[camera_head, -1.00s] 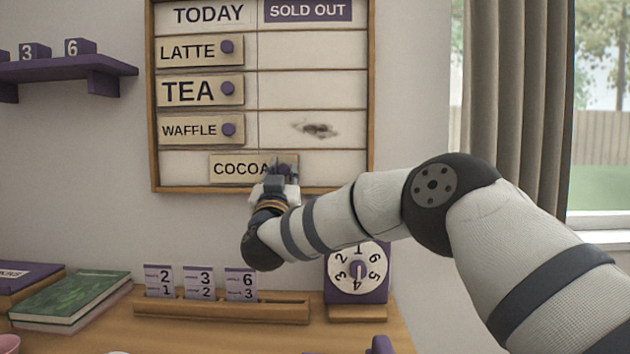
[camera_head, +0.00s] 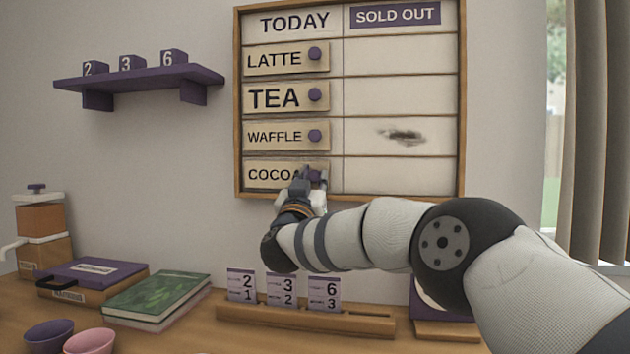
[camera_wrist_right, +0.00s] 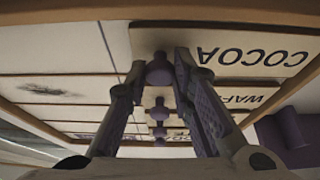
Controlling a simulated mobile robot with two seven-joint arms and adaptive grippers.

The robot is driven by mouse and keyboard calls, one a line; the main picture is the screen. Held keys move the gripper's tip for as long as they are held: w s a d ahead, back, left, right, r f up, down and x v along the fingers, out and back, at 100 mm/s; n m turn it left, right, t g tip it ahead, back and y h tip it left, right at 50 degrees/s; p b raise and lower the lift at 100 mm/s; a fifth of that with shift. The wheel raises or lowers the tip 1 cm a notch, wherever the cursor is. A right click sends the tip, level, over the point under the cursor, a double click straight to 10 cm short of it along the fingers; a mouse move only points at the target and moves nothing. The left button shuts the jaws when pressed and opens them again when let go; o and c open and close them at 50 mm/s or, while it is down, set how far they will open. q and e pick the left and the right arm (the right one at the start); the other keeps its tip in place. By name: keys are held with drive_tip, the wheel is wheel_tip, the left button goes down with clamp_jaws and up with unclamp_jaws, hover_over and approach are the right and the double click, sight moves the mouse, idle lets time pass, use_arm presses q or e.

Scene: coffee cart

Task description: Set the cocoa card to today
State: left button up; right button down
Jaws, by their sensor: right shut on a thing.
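The menu board (camera_head: 461,120) hangs on the wall with a TODAY column at left and a SOLD OUT column at right. The cocoa card (camera_head: 268,175) is in the bottom row, in the TODAY column, in line below the waffle card (camera_head: 272,136). My right gripper (camera_head: 312,178) is at its right end, shut on its purple knob. In the right wrist view the knob (camera_wrist_right: 158,72) sits between the fingers, beside the upside-down word on the cocoa card (camera_wrist_right: 255,55). My fingers hide part of the card in the head view. My left gripper is not in view.
The latte card (camera_head: 275,60) and tea card (camera_head: 274,98) are also under TODAY. The SOLD OUT column holds no cards, only a dark smudge (camera_head: 402,136). Below stand a wooden rack (camera_head: 290,318) with number cards, a green book (camera_head: 157,294) and cups (camera_head: 90,341).

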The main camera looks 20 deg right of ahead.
drive_tip(key=c, duration=1.7)
unclamp_jaws()
drive_tip(key=shift+a, duration=0.2)
drive_tip(key=o, duration=0.3)
drive_tip(key=shift+w+a, duration=0.1)
drive_tip(key=shift+w, duration=0.1)
drive_tip(key=shift+s+f, duration=0.1)
drive_tip(key=shift+s, duration=0.15)
drive_tip(key=v, duration=1.1)
drive_tip(key=shift+s+a, duration=0.15)
drive_tip(key=shift+s, duration=0.1)
drive_tip(key=shift+f, duration=0.1)
